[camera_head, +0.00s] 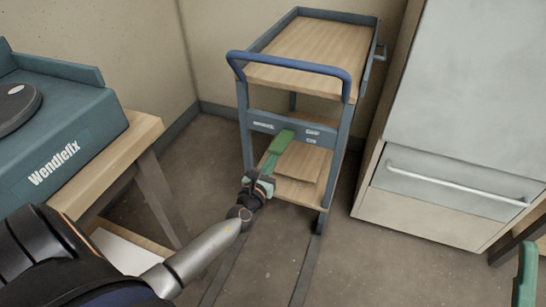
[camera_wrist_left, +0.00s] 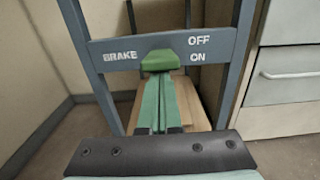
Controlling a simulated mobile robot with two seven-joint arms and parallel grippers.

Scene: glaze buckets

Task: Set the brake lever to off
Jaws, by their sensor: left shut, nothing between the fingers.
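The brake lever is a green knob (camera_wrist_left: 160,60) on the grey-blue crossbar of the cart. In the left wrist view it stands right of the word BRAKE, about level with ON and below OFF. In the head view the lever (camera_head: 284,138) shows at the crossbar, just beyond my left gripper (camera_head: 270,163). My left gripper is shut and empty; its two teal fingers (camera_wrist_left: 160,82) lie side by side and point at the knob from the front. The fingertips appear at or just under the knob; I cannot tell whether they touch it.
The cart (camera_head: 345,88) has a blue handle (camera_head: 290,62) above the lever and wooden shelves. A teal Wendlefix machine (camera_head: 60,145) sits on a wooden table at the left. A pale cabinet with a drawer (camera_head: 450,190) stands close on the right. Floor is clear before the cart.

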